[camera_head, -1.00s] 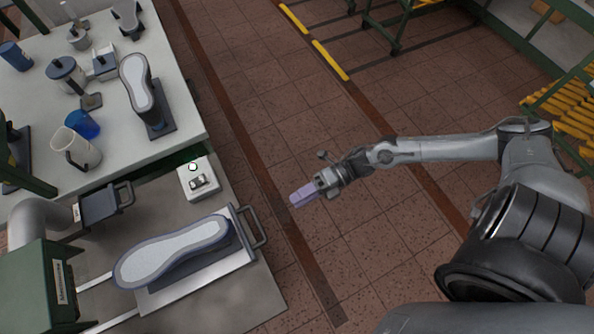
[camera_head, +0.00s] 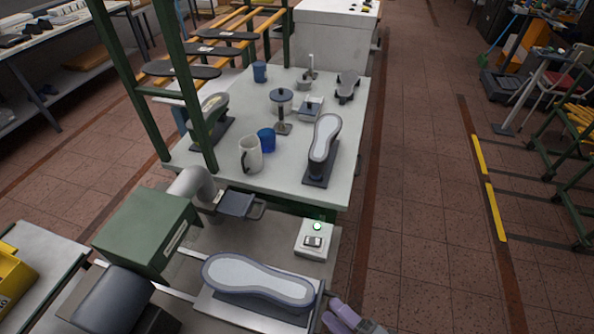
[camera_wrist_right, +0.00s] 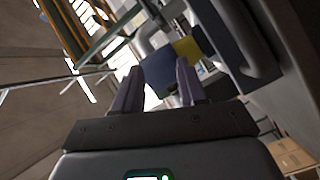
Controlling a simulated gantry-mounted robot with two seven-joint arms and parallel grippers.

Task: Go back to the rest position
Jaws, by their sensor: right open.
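My right gripper (camera_head: 345,318) shows at the bottom edge of the head view, just right of the machine's lower plate. Only its pale purple fingers and a bit of its wrist are in that view. In the right wrist view the two purple fingers (camera_wrist_right: 158,85) stand apart with nothing between them. My left gripper is in neither view. A shoe last with a pale sole (camera_head: 258,279) lies sole up on the metal plate of the machine. Another shoe last (camera_head: 325,138) stands on a dark base on the white table.
The white table (camera_head: 285,185) holds a white mug (camera_head: 250,154), a blue cup (camera_head: 266,140) and several tools. A green machine housing (camera_head: 148,229) stands left of the plate. A switch box (camera_head: 314,240) has a green light.

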